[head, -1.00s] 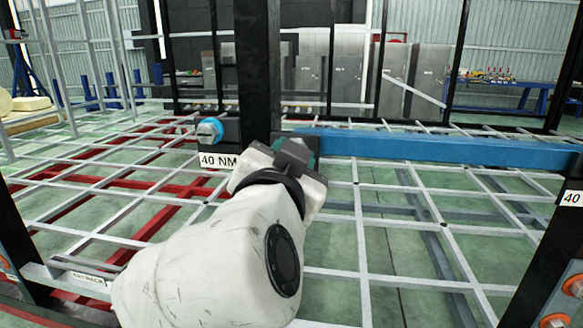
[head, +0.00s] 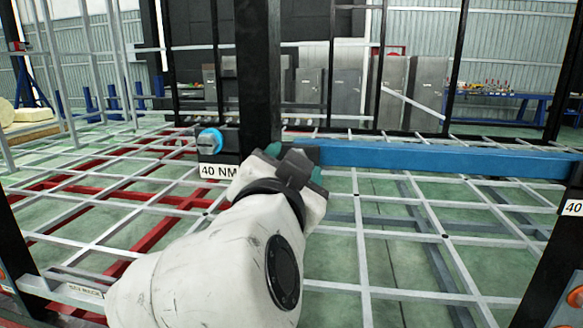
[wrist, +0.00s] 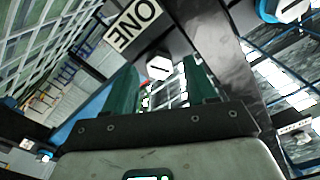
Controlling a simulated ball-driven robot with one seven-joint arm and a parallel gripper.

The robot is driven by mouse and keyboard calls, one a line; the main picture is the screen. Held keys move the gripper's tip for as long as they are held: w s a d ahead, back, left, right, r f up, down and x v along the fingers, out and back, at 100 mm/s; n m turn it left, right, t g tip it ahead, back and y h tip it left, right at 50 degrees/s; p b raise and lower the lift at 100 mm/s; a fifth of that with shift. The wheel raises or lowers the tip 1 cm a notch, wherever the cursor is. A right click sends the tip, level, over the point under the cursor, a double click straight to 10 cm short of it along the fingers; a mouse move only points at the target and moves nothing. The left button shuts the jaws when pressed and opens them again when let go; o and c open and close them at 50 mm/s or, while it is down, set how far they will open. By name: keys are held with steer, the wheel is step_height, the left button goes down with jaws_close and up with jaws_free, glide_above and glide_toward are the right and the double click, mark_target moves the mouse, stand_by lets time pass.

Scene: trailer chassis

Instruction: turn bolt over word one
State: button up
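The white hex bolt (wrist: 158,66), with a dark line across its head, shows in the wrist view beside the white label reading ONE (wrist: 133,25). My gripper (wrist: 161,76) has two green fingers standing apart, and the bolt head appears between their tips. Whether the fingers touch the bolt or stop short of it cannot be told. In the head view my gripper (head: 294,166) is in front of the black post, at the left end of the blue beam. It hides the bolt and the ONE label there.
A second bolt with a blue ring (head: 209,140) sits left of the black post (head: 259,75), above a 40 NM label (head: 217,171). The blue beam (head: 440,159) runs right from my gripper. A grey and red bar grid (head: 400,230) spreads below.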

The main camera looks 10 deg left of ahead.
steer(key=s, duration=1)
steer(key=shift+s+a+p, duration=0.15)
steer(key=shift+s+p, duration=0.2)
steer(key=shift+p, duration=0.05)
steer(key=w+d+f+n+g+h, duration=0.1)
steer(key=w+d+f+g, duration=0.1)
steer(key=d+f, duration=0.55)
steer(key=w+d+f+n+g, duration=0.2)
steer(key=w+d+f+g, duration=0.15)
steer(key=f, duration=0.75)
steer(key=s+d+f+n+g+h, duration=0.1)
steer(key=s+d+f+g, duration=0.15)
steer(key=d+f, duration=0.55)
steer(key=s+d+f+n+g, duration=0.15)
steer(key=s+d+f, duration=0.35)
steer(key=f, duration=0.5)
steer(key=s+d+f+g+y, duration=0.1)
steer(key=s+d+f+g, duration=0.5)
steer(key=s, duration=0.5)
steer(key=s+d+f+g+y, duration=0.15)
steer(key=s+d+f, duration=0.25)
steer(key=s+f, duration=0.5)
step_height(320, 180, up, 19)
steer(key=p, duration=1.8)
steer(key=shift+s+a+f, duration=0.15)
steer(key=shift+s+f, duration=0.05)
steer(key=shift+s, duration=0.2)
